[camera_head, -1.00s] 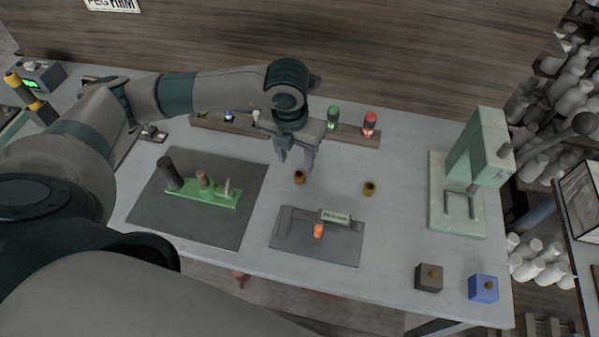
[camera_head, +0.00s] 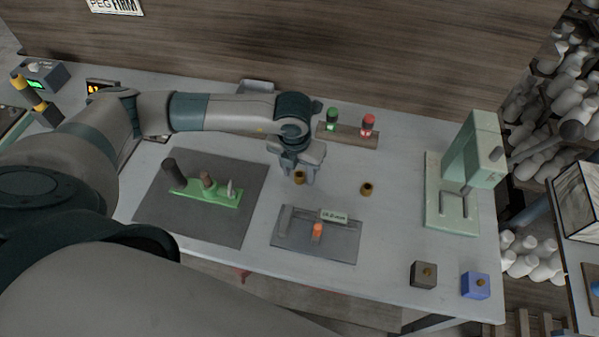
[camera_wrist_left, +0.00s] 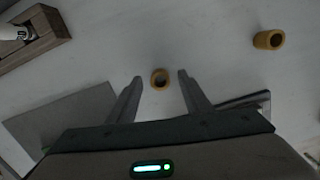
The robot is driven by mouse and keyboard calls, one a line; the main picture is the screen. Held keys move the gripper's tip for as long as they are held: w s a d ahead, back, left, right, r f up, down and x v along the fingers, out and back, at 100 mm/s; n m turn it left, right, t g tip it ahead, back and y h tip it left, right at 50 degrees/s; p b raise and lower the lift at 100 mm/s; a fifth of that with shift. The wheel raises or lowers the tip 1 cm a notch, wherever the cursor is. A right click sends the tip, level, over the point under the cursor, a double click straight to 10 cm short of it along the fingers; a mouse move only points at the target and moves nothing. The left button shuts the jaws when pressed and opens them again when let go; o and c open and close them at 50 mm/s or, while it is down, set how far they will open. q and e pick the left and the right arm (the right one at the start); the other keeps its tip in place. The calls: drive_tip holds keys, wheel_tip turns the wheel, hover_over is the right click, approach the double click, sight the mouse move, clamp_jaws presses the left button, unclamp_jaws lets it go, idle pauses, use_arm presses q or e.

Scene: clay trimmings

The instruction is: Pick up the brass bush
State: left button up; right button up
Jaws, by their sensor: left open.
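Two small brass bushes lie on the pale bench. One brass bush (camera_head: 300,178) is right by my left gripper (camera_head: 300,176); in the left wrist view this bush (camera_wrist_left: 159,78) sits between the open fingertips (camera_wrist_left: 160,76), with space on both sides. The other brass bush (camera_head: 367,189) lies apart to the right; it also shows in the left wrist view (camera_wrist_left: 269,39). My left gripper is open, points down and holds nothing. My right gripper is not in view.
A grey tray (camera_head: 345,250) with an orange piece and a small display lies in front. A dark mat (camera_head: 225,225) bears a green rack (camera_head: 215,195) at left. A wooden rack (camera_head: 345,140) stands behind. A pale green press (camera_head: 445,215) stands at right. Two blocks (camera_head: 424,275) (camera_head: 476,286) sit front right.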

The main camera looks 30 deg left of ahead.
use_arm(q)
drive_tip(key=shift+f, duration=0.35)
clamp_jaws()
drive_tip(key=shift+r, duration=0.1)
drive_tip(key=shift+r+b, duration=0.35)
drive_tip(key=shift+b, duration=0.05)
drive_tip(key=r+b, duration=0.2)
drive_tip(key=r, duration=0.1)
drive_tip(key=shift+d+r, duration=0.15)
drive_tip(key=shift+d, duration=0.2)
drive_tip(key=s+d+r+b, duration=0.3)
drive_tip(key=d+r, duration=0.4)
drive_tip(key=d, duration=0.3)
drive_tip(key=shift+d, duration=0.3)
